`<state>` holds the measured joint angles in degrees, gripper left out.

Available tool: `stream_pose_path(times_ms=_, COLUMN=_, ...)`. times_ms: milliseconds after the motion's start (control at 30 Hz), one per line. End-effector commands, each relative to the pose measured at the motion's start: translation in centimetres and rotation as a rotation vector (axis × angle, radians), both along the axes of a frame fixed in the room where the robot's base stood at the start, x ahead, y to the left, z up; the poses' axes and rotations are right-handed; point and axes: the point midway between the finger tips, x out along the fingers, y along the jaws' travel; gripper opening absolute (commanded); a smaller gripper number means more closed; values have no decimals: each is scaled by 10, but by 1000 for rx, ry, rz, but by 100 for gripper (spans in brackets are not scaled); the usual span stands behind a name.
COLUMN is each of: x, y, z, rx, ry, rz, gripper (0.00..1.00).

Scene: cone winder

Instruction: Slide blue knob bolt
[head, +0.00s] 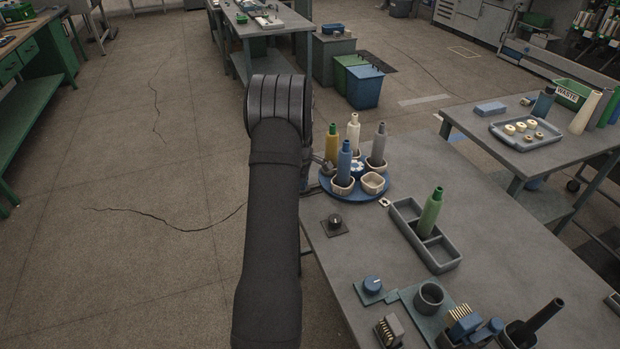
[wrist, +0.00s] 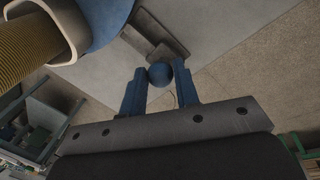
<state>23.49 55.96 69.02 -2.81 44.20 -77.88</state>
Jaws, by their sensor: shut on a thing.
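The blue knob (wrist: 160,75) shows in the wrist view as a round ball at the edge of the grey table. My gripper (wrist: 160,69) has its two blue fingers shut on the knob, one on each side. A grey metal bolt piece (wrist: 157,38) lies just beyond the knob on the table edge; how far it is slid cannot be told. In the head view my dark arm covers the knob, and only a bit of grey metal shows beside the arm, left of the blue turntable (head: 343,194).
The turntable carries several cones in cream cups, including a yellow cone (head: 332,144) and a blue cone (head: 344,163). The yellow cone and its cup (wrist: 74,27) are close to my gripper in the wrist view. A grey tray (head: 452,262) holds a green cone (head: 431,213).

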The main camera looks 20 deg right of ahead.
Motion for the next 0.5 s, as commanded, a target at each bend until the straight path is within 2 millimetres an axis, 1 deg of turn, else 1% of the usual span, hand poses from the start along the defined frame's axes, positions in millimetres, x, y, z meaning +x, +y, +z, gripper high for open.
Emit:
stream_pose_path(times_ms=33, x=0, y=8, z=0, rx=0, ry=0, rz=3, gripper=0)
stream_pose_path(times_ms=67, x=0, y=11, z=0, rx=0, ry=0, rz=3, gripper=0)
stream_pose_path(times_ms=300, x=0, y=13, z=0, rx=2, ry=1, rz=2, gripper=0)
stream_pose_path(times_ms=333, x=0, y=13, z=0, rx=3, ry=2, rz=2, gripper=30)
stream_pose_path(times_ms=433, x=0, y=13, z=0, rx=3, ry=1, rz=1, gripper=50)
stream_pose_path(times_ms=500, x=0, y=12, z=0, rx=3, ry=1, rz=1, gripper=50)
